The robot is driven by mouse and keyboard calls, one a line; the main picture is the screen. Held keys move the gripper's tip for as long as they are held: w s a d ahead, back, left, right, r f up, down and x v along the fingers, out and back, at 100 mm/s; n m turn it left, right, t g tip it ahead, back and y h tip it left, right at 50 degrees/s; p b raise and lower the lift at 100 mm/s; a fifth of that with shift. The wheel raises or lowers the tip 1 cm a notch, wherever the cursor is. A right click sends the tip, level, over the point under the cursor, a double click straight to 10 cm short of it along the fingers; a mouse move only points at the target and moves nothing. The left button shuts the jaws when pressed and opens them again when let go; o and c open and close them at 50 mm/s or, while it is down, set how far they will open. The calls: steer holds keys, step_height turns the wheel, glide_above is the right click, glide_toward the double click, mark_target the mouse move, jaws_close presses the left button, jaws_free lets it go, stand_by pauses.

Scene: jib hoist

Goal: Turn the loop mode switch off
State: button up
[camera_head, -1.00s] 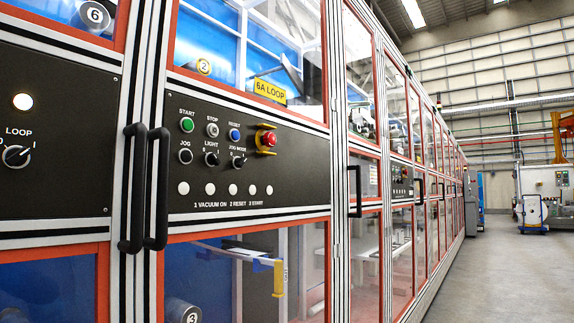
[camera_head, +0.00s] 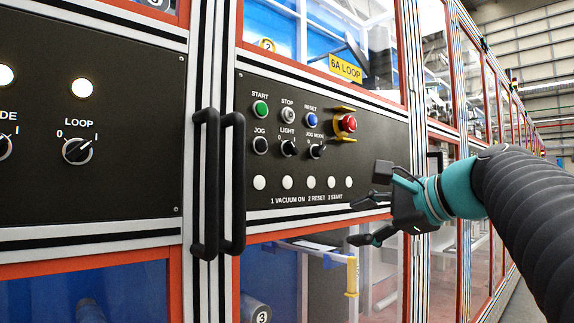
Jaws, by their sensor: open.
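The LOOP switch (camera_head: 77,150) is a black rotary knob on the dark panel at the left, marked 0 and 1. Its pointer is turned up and right toward 1. A lamp (camera_head: 82,88) above it is lit white. A second knob (camera_head: 3,147) at the left edge is cut off, and its label shows only the ending "DE", with a 1 mark. My gripper (camera_head: 362,203) is open and empty at the right, in front of the lower right part of the middle button panel. It is far to the right of both knobs.
Two black vertical door handles (camera_head: 219,182) stick out between the left panel and the button panel (camera_head: 380,150). That panel carries buttons, small knobs and a red emergency stop (camera_head: 347,123). Orange-framed glass doors lie above and below. The space before the left panel is clear.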

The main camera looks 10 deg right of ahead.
mark_target(321, 149)
steer(key=d+r+m+t+y, duration=0.1)
steer(key=d+r+y, duration=0.1)
steer(key=r, duration=0.5)
steer(key=d+r+m+t+y, duration=0.1)
steer(key=d+r+m, duration=0.15)
steer(key=r, duration=0.35)
steer(key=shift+n, duration=0.45)
steer(key=x, duration=0.4)
steer(key=p+x, duration=0.1)
steer(key=x, duration=0.9)
steer(key=shift+d+r, duration=0.1)
steer(key=shift+r, duration=0.25)
jaws_close()
